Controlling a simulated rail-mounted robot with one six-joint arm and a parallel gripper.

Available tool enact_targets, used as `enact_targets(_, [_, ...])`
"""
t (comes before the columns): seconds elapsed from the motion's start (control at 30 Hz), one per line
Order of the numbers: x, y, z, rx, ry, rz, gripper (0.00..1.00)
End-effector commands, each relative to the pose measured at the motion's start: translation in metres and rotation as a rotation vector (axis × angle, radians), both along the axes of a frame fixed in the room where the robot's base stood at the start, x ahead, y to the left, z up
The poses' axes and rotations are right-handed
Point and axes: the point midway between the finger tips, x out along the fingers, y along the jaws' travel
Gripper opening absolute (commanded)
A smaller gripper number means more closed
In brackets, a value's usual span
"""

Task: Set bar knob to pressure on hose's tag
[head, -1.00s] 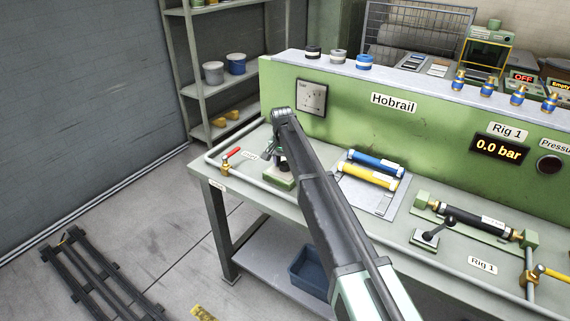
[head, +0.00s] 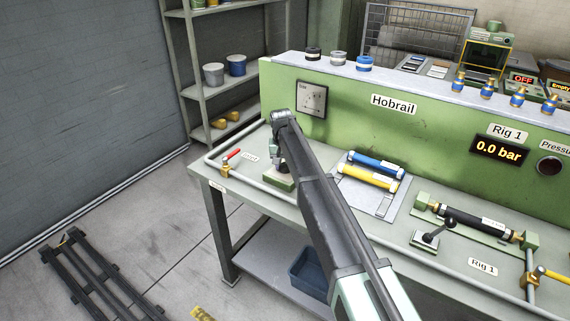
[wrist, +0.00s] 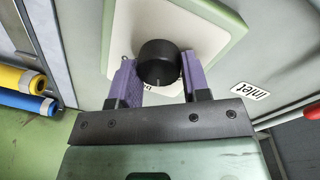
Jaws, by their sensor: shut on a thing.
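The black round bar knob (wrist: 162,63) sits on a white plate with a green rim (wrist: 225,45) in the wrist view. A small light mark shows on the knob, but I cannot read the setting. My gripper (wrist: 160,78) has one purple finger on each side of the knob and is shut on it. In the head view my arm hides most of the knob; its green base (head: 279,184) shows on the bench. The black hose (head: 470,220) lies in the Rig 1 fixture with a small white tag (head: 493,223), too small to read.
The Rig 1 display (head: 498,149) reads 0.0 bar. A blue hose (head: 376,164) and a yellow hose (head: 369,176) lie on a tray right of my arm. A red-handled inlet valve (head: 228,160) is to the left. A black lever (head: 433,236) stands before the black hose.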

Motion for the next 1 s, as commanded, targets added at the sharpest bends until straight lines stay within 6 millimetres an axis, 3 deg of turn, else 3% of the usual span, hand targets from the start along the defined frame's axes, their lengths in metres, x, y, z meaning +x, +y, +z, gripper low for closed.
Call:
enact_targets(0.6, [-0.0014,0.0006,0.0000,0.000,0.001,0.530,0.19])
enact_targets(1.0, [-0.0019,0.0008,-0.0001,0.000,0.001,0.675,0.19])
